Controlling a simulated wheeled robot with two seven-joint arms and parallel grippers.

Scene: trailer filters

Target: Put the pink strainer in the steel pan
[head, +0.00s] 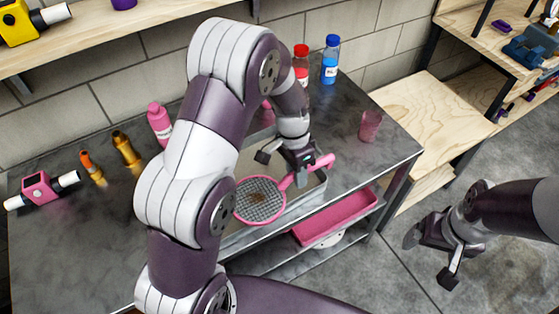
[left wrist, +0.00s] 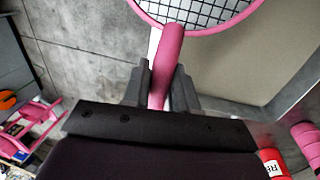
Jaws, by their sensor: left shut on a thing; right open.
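The pink strainer (head: 260,201) has a round dark mesh and a pink handle; it also shows in the left wrist view (left wrist: 170,45). My left gripper (head: 300,172) is shut on its handle, and its fingers (left wrist: 163,88) sit on both sides of the handle. The steel pan (head: 314,196) is a shallow rectangular pan on the dark metal table. The strainer overlaps the pan's front left part in the head view; I cannot tell whether it touches the pan. My left arm hides part of the pan. My right gripper (head: 431,258) is open and empty, off to the right above the floor.
A pink bottle (head: 159,122), an orange-and-brass fitting (head: 92,167) and a pink device (head: 40,189) stand left. Red (head: 301,65) and blue (head: 330,62) bottles stand behind, a pink cup (head: 371,125) right. A pink tray (head: 335,217) lies on the lower shelf.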

